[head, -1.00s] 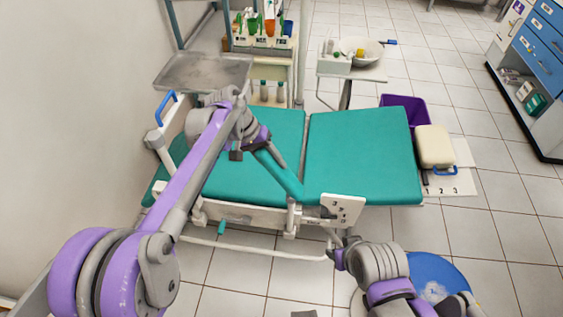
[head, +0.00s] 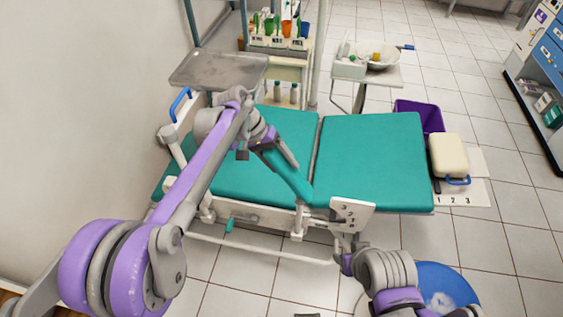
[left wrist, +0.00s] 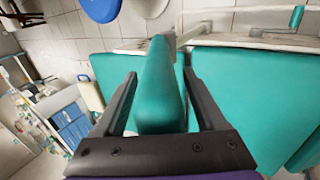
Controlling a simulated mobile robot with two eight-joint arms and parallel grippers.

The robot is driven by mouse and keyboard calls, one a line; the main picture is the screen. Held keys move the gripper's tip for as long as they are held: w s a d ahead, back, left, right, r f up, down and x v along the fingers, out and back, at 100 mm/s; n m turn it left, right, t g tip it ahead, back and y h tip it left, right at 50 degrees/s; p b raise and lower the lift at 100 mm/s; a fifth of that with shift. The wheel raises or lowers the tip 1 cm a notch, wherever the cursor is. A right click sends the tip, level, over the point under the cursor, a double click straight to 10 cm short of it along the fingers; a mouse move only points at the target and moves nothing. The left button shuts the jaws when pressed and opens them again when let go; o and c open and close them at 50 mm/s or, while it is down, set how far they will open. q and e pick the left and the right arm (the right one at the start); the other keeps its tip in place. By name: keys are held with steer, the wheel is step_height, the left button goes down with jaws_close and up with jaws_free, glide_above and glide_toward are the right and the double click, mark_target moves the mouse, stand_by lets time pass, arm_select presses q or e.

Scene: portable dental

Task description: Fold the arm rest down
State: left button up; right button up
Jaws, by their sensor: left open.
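The arm rest (head: 293,182) is a long teal pad on the near side of the dental chair, sloping over the seat with its hinge end near the chair's near edge. My left gripper (head: 279,154) is at its upper end. In the left wrist view the arm rest (left wrist: 160,88) stands between the two dark fingers of the left gripper (left wrist: 160,95), which are open on either side with visible gaps.
The teal chair seat (head: 375,160) lies under and beside the arm rest. A metal tray (head: 215,70) and a blue-handled far arm rest are behind my left arm. A blue stool (head: 440,285) stands near my right arm. A purple bin (head: 420,113) is beyond the chair.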

arm_select(q)
steer(key=p+v, duration=0.1)
steer(key=v, duration=0.9)
steer(key=shift+a+r, duration=0.15)
steer(key=shift+r, duration=0.25)
